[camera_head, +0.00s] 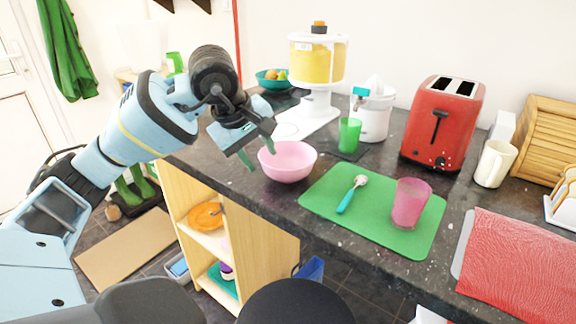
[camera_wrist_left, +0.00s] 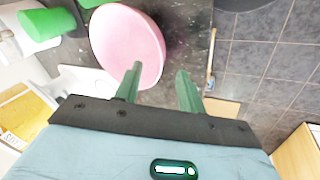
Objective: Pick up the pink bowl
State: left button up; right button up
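The pink bowl (camera_head: 287,161) stands upright on the dark granite counter near its front edge, left of the green mat. My left gripper (camera_head: 258,158) is just left of the bowl, at about rim height. In the left wrist view the bowl (camera_wrist_left: 127,44) lies beyond the fingertips, and one finger overlaps its edge. The two green fingers (camera_wrist_left: 158,80) are apart with nothing held between them. Whether a finger touches the bowl I cannot tell. My right gripper shows in neither view.
A green cup (camera_head: 349,135) and a white juicer (camera_head: 374,112) stand behind the bowl. A red toaster (camera_head: 442,123) is farther right. The wooden shelf (camera_head: 262,238) is below the counter edge.

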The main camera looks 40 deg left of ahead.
aim_at(264, 163)
pick_arm(q)
jog(key=shift+a+x, duration=0.15)
jog(key=shift+x, duration=1.1)
jog(key=shift+a+x, duration=0.1)
jog(key=shift+x, duration=1.2)
jog(key=shift+c, duration=0.3)
grip_shut()
